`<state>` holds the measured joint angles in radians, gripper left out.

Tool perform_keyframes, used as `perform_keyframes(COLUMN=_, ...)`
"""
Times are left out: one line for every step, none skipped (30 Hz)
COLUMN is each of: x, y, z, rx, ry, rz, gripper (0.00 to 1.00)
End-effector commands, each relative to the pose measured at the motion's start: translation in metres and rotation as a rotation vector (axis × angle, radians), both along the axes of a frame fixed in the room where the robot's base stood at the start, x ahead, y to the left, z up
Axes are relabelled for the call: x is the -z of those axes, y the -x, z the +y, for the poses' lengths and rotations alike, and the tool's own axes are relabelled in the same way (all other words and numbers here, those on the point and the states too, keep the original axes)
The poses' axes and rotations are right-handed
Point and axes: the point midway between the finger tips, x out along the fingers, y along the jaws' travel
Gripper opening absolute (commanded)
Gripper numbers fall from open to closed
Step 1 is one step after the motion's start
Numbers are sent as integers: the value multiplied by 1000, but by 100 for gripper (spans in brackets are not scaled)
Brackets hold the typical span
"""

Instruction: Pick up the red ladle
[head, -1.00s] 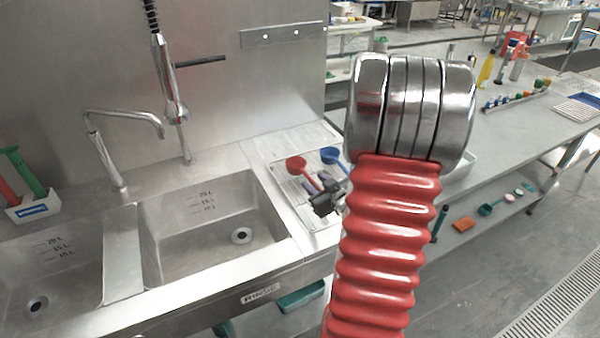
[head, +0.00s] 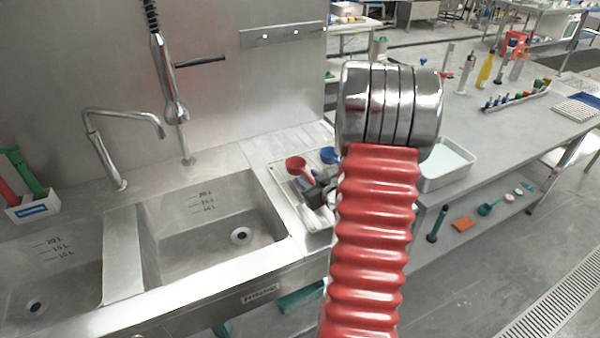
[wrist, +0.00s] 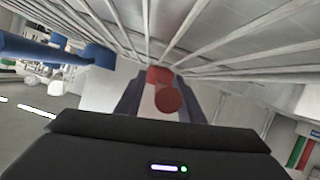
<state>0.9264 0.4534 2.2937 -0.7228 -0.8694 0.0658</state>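The red ladle (head: 295,163) lies on the wire drying rack right of the sinks, its bowl toward the back left and its handle running toward my gripper (head: 317,192). In the wrist view the ladle's red handle (wrist: 168,99) shows end-on between the two fingers of my gripper (wrist: 160,103). The fingers stand apart, with a pale gap visible left of the handle. I see no clear grip on it. My red arm hides part of the rack and some of the gripper in the head view.
A blue ladle (head: 329,154) lies close to the right of the red one; it also shows in the wrist view (wrist: 50,48). The rack wires (wrist: 215,45) are close to the gripper. A white tray (head: 447,164) stands right of my arm. The sink (head: 210,220) is empty.

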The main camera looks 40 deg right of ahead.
Motion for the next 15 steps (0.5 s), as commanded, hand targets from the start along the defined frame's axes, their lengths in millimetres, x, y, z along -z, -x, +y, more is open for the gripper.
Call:
perform_keyframes(x=0, y=-1, z=0, rx=0, ry=0, rz=0, gripper=35)
perform_keyframes(x=0, y=-1, z=0, rx=0, ry=0, rz=0, gripper=35)
perform_keyframes(x=0, y=0, z=0, rx=0, ry=0, rz=0, gripper=35)
perform_keyframes(x=0, y=0, z=0, rx=0, ry=0, rz=0, gripper=35)
perform_keyframes(x=0, y=0, z=0, rx=0, ry=0, rz=0, gripper=35)
perform_keyframes(x=0, y=0, z=0, rx=0, ry=0, rz=0, gripper=35)
perform_keyframes(x=0, y=0, z=0, rx=0, ry=0, rz=0, gripper=35)
perform_keyframes(x=0, y=0, z=0, rx=0, ry=0, rz=0, gripper=35)
perform_keyframes(x=0, y=0, z=0, rx=0, ry=0, rz=0, gripper=35)
perform_keyframes(x=0, y=0, z=0, rx=0, ry=0, rz=0, gripper=35)
perform_keyframes(x=0, y=0, z=0, rx=0, ry=0, rz=0, gripper=35)
perform_keyframes(x=0, y=0, z=0, rx=0, ry=0, rz=0, gripper=35)
perform_keyframes(x=0, y=0, z=0, rx=0, ry=0, rz=0, gripper=35)
perform_keyframes(x=0, y=0, z=0, rx=0, ry=0, rz=0, gripper=35)
perform_keyframes(x=0, y=0, z=0, rx=0, ry=0, rz=0, gripper=35)
